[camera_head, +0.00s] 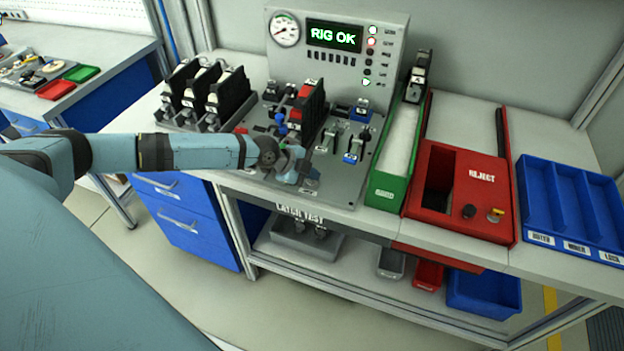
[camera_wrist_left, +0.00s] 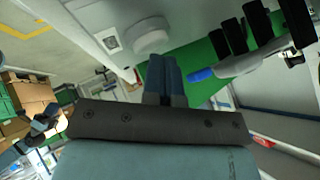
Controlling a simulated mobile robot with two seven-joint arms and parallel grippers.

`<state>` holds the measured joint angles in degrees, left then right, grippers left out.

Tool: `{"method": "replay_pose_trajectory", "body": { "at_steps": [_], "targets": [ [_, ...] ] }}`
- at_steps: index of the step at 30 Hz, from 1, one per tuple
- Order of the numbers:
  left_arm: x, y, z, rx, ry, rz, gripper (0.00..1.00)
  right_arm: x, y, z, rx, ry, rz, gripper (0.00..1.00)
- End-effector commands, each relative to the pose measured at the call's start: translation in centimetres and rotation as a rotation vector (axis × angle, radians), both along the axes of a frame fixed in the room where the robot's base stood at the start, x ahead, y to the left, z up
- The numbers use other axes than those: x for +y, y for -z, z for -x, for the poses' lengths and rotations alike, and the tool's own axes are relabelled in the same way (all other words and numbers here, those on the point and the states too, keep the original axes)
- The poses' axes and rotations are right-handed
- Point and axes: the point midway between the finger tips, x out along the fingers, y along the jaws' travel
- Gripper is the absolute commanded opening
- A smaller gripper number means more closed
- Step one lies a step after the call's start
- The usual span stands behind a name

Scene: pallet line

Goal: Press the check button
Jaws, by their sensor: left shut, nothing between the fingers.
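The grey test rig panel (camera_head: 330,50) stands at the back of the bench, and its display (camera_head: 335,36) reads "RIG OK" in green. My left gripper (camera_head: 292,170) is low over the front left of the rig's grey base plate (camera_head: 335,188). Its fingers are shut and empty in the left wrist view (camera_wrist_left: 164,75). A round pale knob or button (camera_wrist_left: 149,36) sits on a light plate just beyond the fingertips there. I cannot tell whether it is the check button or whether the fingertips touch it. In the head view my gripper covers that spot. My right gripper is out of view.
A dark module with a red face (camera_head: 308,112) stands upright on the rig behind my gripper. Several black modules (camera_head: 216,95) stand at left. A green bin (camera_head: 397,150), a red reject box (camera_head: 470,180) and a blue divided tray (camera_head: 570,205) fill the right.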

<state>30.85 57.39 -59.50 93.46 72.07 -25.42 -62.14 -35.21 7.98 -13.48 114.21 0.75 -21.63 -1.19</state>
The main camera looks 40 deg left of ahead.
Motion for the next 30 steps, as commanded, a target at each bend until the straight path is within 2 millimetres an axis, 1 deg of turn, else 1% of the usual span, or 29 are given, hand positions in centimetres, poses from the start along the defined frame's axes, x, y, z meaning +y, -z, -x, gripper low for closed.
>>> {"method": "replay_pose_trajectory", "body": {
  "at_steps": [2,11,22,30],
  "targets": [
    [0.0,0.2,0.0,0.001,0.001,0.000,0.00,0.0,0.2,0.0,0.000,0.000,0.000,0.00],
    [0.0,0.1,0.1,0.002,0.001,0.000,0.00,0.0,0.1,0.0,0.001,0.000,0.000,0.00],
    [0.0,-1.6,0.1,0.001,0.000,-0.001,0.00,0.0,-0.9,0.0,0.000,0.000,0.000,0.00],
    [0.0,-1.7,0.0,0.001,0.001,0.000,0.00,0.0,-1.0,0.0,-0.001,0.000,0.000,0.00]
  ]
}}
